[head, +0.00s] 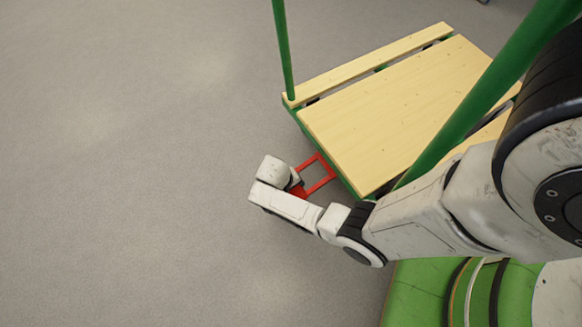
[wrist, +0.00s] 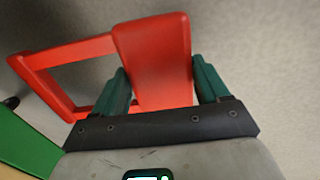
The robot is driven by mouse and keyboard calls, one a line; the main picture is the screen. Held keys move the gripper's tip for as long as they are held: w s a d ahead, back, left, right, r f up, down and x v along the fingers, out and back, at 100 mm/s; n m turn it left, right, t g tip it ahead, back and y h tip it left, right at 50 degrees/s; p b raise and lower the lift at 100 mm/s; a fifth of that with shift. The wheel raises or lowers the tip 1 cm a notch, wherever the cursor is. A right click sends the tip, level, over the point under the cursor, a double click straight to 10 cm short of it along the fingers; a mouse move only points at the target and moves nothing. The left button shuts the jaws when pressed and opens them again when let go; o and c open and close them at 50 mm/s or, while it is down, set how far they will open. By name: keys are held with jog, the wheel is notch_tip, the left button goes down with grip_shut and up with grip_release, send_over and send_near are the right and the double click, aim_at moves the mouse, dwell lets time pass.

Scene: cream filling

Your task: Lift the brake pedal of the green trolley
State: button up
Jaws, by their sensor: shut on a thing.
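The green trolley (head: 395,95) has a pale wooden deck and green posts, and it stands at the upper right in the head view. Its red brake pedal (head: 318,172) sticks out from the near left edge of the deck, low beside the frame. In the wrist view the pedal (wrist: 155,62) is a red frame with a broad flat plate. My gripper (wrist: 162,85) has its two dark green fingers on either side of that plate and is shut on it. In the head view my wrist hides the gripper's fingers and part of the pedal.
The grey floor (head: 130,150) to the left of the trolley is clear. A green post (head: 490,85) of the trolley rises close beside my arm. A green edge of the trolley (wrist: 25,145) shows at the lower left in the wrist view.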

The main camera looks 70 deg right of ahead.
jog(key=c, duration=0.3)
notch_tip(320, 180, up, 4)
jog(key=t+y+p, duration=0.1)
jog(key=y+p, duration=0.1)
jog(key=p, duration=0.3)
jog(key=shift+f+p, duration=0.15)
jog(key=shift+p, duration=0.15)
jog(key=r+p, duration=0.1)
jog(key=r+t+y+p, duration=0.2)
jog(key=p, duration=0.1)
jog(key=shift+s+d, duration=0.15)
jog(key=shift+d, duration=0.1)
jog(key=shift+s+d+r+p, duration=0.15)
jog(key=shift+d+r+p, duration=0.05)
jog(key=shift+r+p, duration=0.3)
jog(key=o, duration=1.5)
notch_tip(320, 180, up, 10)
jog(key=s+d+p, duration=0.1)
jog(key=p, duration=0.5)
jog(key=shift+d+r, duration=0.25)
jog(key=shift+d, duration=0.05)
